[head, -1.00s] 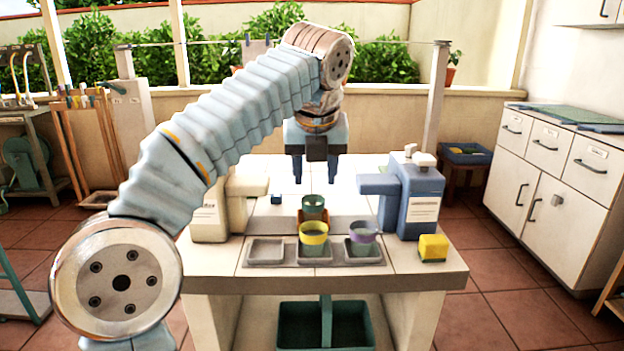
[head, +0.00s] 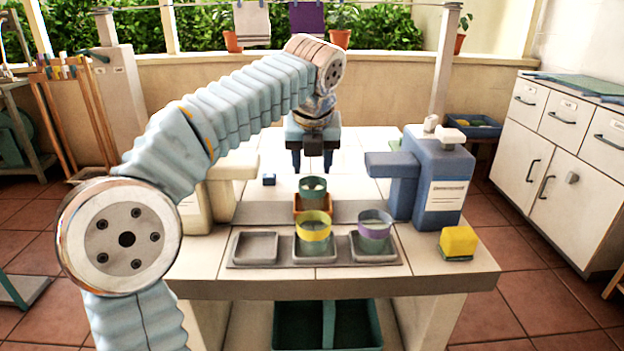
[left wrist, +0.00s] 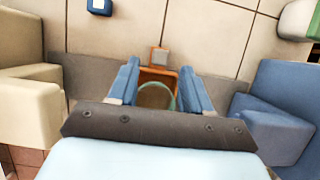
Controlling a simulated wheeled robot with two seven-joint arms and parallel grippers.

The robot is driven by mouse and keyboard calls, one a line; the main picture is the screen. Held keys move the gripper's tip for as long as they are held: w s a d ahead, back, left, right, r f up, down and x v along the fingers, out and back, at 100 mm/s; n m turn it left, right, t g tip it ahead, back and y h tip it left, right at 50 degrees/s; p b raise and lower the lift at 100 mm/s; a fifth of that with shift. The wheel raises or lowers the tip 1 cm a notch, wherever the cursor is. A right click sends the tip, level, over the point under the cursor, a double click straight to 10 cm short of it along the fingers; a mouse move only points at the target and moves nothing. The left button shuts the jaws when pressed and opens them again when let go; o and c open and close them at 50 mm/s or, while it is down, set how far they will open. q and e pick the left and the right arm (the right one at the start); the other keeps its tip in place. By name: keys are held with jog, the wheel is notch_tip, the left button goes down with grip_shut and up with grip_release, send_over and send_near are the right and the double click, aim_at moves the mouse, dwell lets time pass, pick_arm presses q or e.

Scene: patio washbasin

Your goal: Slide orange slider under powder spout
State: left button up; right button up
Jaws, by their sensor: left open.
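The orange slider (head: 312,207) sits on a grey strip between the two dispensers and carries a green cup (head: 312,184). In the left wrist view the slider (left wrist: 152,73) shows with a small grey-topped tab at its far end. My left gripper (head: 312,170) is open and empty, pointing down behind the cup. In the left wrist view its fingers (left wrist: 160,68) appear on either side of the slider; contact cannot be told. A cream dispenser (head: 220,190) stands left and a blue dispenser (head: 430,180) right, each with a spout towards the strip. Which gives powder is unclear.
In front is a grey tray (head: 255,247) with three recesses; the left is empty, the others hold a yellow-rimmed cup (head: 313,226) and a purple-rimmed cup (head: 374,224). A yellow sponge (head: 459,241) lies right. A small blue block (head: 269,179) lies behind the cream dispenser.

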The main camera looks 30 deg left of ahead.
pick_arm(q)
jog(key=shift+x, duration=1.85)
grip_shut()
